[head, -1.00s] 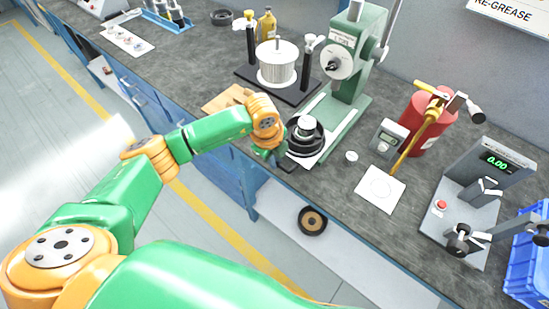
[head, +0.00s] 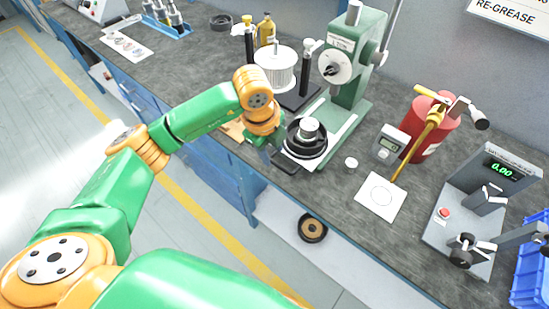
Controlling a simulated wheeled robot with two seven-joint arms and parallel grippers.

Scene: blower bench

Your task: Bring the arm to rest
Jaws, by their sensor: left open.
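My left arm, green and orange, comes in from the left and reaches over the bench's front edge. My left gripper (head: 283,160) is open, just left of a black round housing with a silver top (head: 308,137). Whether the dark fingers touch the housing is too small to tell. My right gripper does not show.
A white drum on a dark stand (head: 277,68) is behind the gripper. A red grease pot (head: 430,130), a grey gauge (head: 388,142), a white cap (head: 351,162) and a grey test stand (head: 460,232) are to the right. A black ring (head: 312,227) lies on the lower shelf.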

